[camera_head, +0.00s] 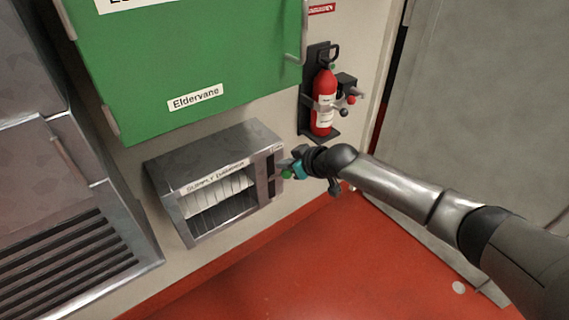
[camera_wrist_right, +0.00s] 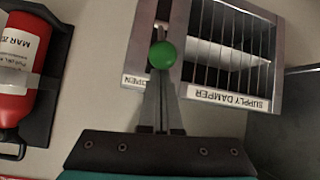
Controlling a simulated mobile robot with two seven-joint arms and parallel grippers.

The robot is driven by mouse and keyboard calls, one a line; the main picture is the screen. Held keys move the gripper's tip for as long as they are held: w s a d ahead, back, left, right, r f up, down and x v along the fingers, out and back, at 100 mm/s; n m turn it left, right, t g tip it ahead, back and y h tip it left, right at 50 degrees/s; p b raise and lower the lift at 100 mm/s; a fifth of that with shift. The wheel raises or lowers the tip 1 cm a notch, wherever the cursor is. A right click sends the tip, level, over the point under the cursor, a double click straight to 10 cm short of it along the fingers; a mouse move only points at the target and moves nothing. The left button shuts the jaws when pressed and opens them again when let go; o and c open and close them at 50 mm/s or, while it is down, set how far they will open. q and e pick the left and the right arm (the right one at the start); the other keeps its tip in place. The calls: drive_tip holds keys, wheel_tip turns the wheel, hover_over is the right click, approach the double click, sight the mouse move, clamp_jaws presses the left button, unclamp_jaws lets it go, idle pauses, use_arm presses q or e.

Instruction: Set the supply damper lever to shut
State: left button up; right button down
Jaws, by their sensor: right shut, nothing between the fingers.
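The supply damper (camera_head: 165,172) is a grey metal box low on the wall, with a louvred front and a "SUPPLY DAMPER" label. It also shows upside down in the wrist view (camera_wrist_right: 284,40). Its lever has a green knob (camera_head: 287,175), at the slotted strip on the box's right side. In the wrist view the knob (camera_wrist_right: 162,55) is beside the end of the strip labelled "OPEN". My right gripper (camera_head: 291,168) is shut and empty, its fingertips (camera_wrist_right: 161,82) at the knob; I cannot tell whether they touch. My left gripper is not in view.
A red fire extinguisher (camera_head: 324,105) hangs on a black bracket just above my right gripper. A green cabinet (camera_head: 190,60) is above the damper. A grey slatted unit (camera_head: 75,240) stands at the left. Red floor (camera_head: 300,265) is clear below.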

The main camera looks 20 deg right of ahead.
drive_tip(key=shift+s+f, duration=0.1)
drive_tip(key=shift+s+f, duration=0.1)
drive_tip(key=shift+s+d+f+t, duration=0.1)
drive_tip(key=shift+s+f+t, duration=0.05)
drive_tip(key=shift+t, duration=0.15)
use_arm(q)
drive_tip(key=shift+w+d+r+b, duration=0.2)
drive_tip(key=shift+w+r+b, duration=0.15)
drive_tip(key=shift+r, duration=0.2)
